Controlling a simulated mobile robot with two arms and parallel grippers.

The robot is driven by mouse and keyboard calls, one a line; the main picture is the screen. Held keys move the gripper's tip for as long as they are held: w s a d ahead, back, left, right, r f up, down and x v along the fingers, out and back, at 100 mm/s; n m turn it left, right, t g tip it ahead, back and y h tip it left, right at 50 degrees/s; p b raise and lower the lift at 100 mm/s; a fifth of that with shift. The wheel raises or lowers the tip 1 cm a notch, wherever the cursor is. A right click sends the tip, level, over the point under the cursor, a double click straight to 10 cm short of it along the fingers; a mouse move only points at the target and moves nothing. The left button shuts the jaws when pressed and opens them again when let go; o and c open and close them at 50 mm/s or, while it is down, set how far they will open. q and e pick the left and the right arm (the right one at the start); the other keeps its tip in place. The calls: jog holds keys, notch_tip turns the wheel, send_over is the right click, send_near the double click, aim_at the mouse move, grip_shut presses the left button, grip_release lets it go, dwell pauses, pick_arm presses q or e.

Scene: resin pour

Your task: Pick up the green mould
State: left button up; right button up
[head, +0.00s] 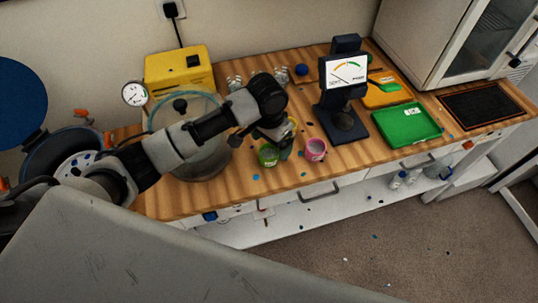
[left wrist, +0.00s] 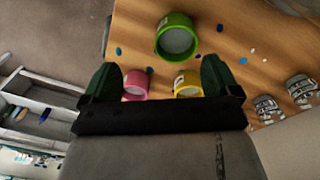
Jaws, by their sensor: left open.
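The green mould (head: 268,155), a small round cup with a pale inside, stands on the wooden bench. In the left wrist view the green mould (left wrist: 176,38) lies beyond my fingertips, a little right of centre. My left gripper (head: 284,140) is open and empty, above the bench beside the green mould. Its two dark green fingers show apart in the left wrist view (left wrist: 160,78). A pink mould (head: 315,149) stands to the right of it. A yellow mould (head: 293,124) is partly hidden behind my gripper. My right gripper is not in view.
A glass chamber (head: 205,160) stands left, beside a yellow pump (head: 178,68). Clear glasses (left wrist: 300,88) stand near the wall. Small coloured chips lie scattered on the bench.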

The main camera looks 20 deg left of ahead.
pick_arm(q)
jog(key=w+a+r, duration=0.1)
jog(key=w+a, duration=0.1)
send_over(269, 155)
jog(key=s, duration=0.1)
notch_tip(269, 155, down, 5)
jog(key=shift+s+d+p, duration=0.1)
jog(key=shift+s+p, duration=0.05)
jog(key=shift+p, duration=0.3)
jog(key=shift+d+f+p, duration=0.1)
jog(key=shift+f+p, duration=0.7)
jog(key=shift+f, duration=1.85)
jog(key=c, duration=0.9)
jog(key=shift+c, duration=0.7)
jog(key=shift+r, duration=0.1)
